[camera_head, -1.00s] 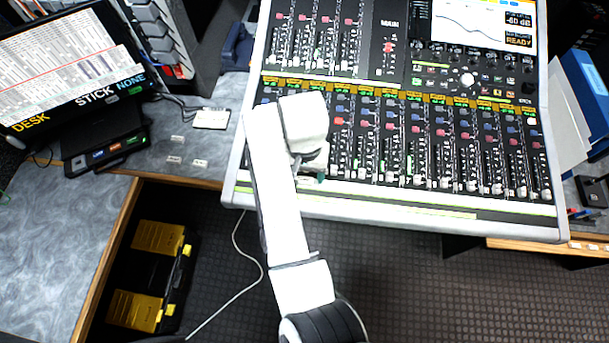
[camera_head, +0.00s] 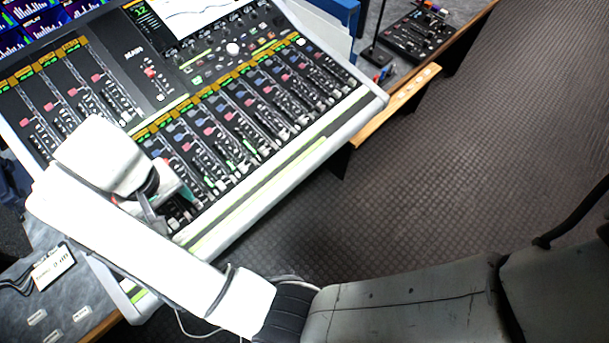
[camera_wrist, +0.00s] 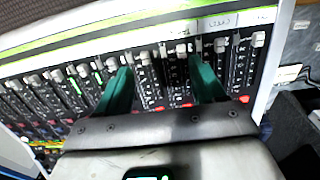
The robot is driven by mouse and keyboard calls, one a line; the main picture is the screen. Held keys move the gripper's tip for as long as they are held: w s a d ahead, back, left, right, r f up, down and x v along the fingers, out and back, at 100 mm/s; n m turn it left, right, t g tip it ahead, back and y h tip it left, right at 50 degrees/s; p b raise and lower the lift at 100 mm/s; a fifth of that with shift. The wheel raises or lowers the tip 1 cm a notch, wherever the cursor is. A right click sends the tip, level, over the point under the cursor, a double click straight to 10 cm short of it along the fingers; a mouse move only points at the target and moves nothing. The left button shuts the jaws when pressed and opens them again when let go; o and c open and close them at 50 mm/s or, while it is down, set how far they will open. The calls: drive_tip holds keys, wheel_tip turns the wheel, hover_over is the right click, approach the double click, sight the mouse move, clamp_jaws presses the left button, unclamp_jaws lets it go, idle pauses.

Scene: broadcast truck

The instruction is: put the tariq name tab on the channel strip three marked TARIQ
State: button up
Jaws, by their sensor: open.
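My gripper (camera_wrist: 158,75) is open, with its two green fingertips apart over the mixing console's faders (camera_wrist: 147,80). Nothing shows between the fingers. In the head view my gripper (camera_head: 170,205) is at the console's lower left, partly hidden by my arm. Small pale name tabs (camera_head: 81,314) lie on the grey desk at the lower left; their lettering is too small to read, so I cannot tell which is the tariq tab. In the wrist view a white label (camera_wrist: 220,21) with unreadable writing sits on the console's front edge strip. The TARIQ marking cannot be made out.
A white card (camera_head: 52,268) with black writing lies on the desk beside cables. A blue binder (camera_head: 335,28) stands behind the console's right end. A wooden desk edge (camera_head: 395,103) runs along the right. Open dark floor (camera_head: 450,170) spreads at the right.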

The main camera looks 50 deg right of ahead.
drive_tip(key=shift+m+t+h, duration=0.3)
drive_tip(key=shift+t+h, duration=0.1)
drive_tip(key=shift+h, duration=0.3)
drive_tip(key=s+d+f, duration=0.1)
drive_tip(key=d, duration=0.4)
drive_tip(key=s+d+f, duration=0.1)
drive_tip(key=d+f, duration=0.1)
drive_tip(key=d, duration=0.4)
drive_tip(key=s+d+f, duration=0.1)
drive_tip(key=d+f, duration=0.1)
drive_tip(key=d, duration=0.4)
drive_tip(key=shift+d, duration=0.1)
drive_tip(key=s+d+f, duration=0.4)
drive_tip(key=s+d, duration=0.7)
drive_tip(key=s, duration=0.3)
drive_tip(key=s+y, duration=0.1)
drive_tip(key=s, duration=0.9)
drive_tip(key=shift+a+f, duration=0.45)
